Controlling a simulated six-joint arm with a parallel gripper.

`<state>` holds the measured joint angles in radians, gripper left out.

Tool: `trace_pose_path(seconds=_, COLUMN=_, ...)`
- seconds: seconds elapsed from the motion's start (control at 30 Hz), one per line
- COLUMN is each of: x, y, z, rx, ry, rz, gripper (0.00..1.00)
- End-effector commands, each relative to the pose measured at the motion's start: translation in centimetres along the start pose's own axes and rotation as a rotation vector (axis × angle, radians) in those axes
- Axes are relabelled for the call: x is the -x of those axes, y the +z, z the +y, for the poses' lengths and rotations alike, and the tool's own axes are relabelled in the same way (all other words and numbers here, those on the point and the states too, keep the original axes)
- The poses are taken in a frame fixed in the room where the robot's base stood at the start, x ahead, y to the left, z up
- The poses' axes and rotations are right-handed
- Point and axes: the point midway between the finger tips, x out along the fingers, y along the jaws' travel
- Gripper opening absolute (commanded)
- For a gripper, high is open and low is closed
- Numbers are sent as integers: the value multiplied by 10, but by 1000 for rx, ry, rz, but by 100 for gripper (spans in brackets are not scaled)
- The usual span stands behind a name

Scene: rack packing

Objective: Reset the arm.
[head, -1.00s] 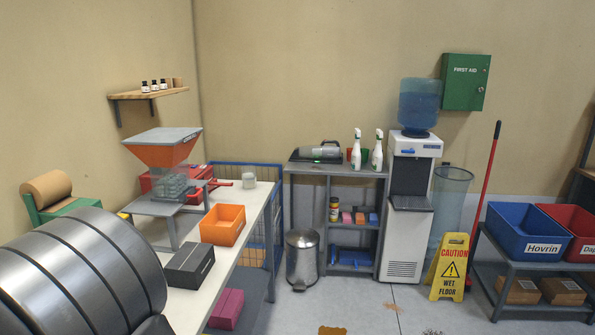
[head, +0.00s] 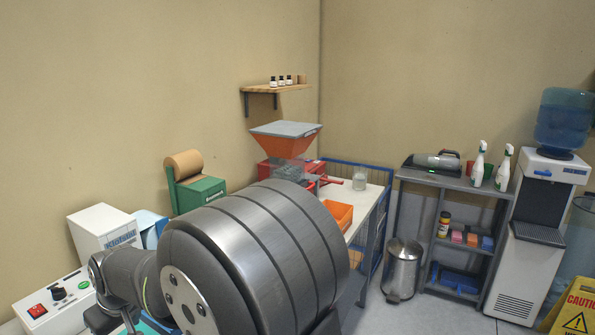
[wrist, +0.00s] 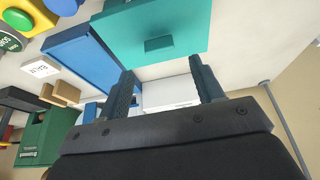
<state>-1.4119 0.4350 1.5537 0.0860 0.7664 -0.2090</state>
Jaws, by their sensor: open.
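My gripper (wrist: 165,88) shows in the wrist view with its two dark fingers apart and nothing between them. Behind the fingers are a teal block-like thing (wrist: 180,25), a blue tray (wrist: 85,60) and a white box (wrist: 168,94). The wrist picture looks tilted or upside down, so I cannot tell the gap to them. In the head view my thick grey arm links fill the lower middle and hide part of the bench. The gripper itself does not show there.
A white machine (head: 103,233), a control box with a red switch (head: 55,300) and a green paper-roll dispenser (head: 200,192) stand left. An orange bin (head: 339,214), hopper (head: 286,145), steel trash can (head: 402,268), shelf unit (head: 450,185) and water cooler (head: 530,230) stand beyond my arm.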

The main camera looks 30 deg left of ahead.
Motion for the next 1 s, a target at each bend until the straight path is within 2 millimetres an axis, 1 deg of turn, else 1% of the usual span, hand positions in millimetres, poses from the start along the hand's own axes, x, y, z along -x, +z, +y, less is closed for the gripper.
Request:
trace_pose_path(seconds=0.03, x=-11, y=1, z=0, rx=0, ry=-1, rz=-4, gripper=61)
trace_pose_path(seconds=0.23, x=-49, y=0, z=0, rx=1, ry=0, rz=-2, gripper=61)
trace_pose_path(seconds=0.3, x=-62, y=6, z=0, rx=0, ry=-1, rz=-4, gripper=61)
trace_pose_path(seconds=0.4, x=-37, y=-6, z=0, rx=1, ry=1, rz=8, gripper=61)
trace_pose_path(seconds=0.57, x=-7, y=-18, z=0, rx=1, ry=0, rz=6, gripper=61)
trace_pose_path(seconds=0.6, x=-3, y=-13, z=8, rx=-4, ry=2, rz=3, gripper=61)
trace_pose_path(seconds=1.0, x=53, y=14, z=61, rx=-4, ry=2, rz=3, gripper=61)
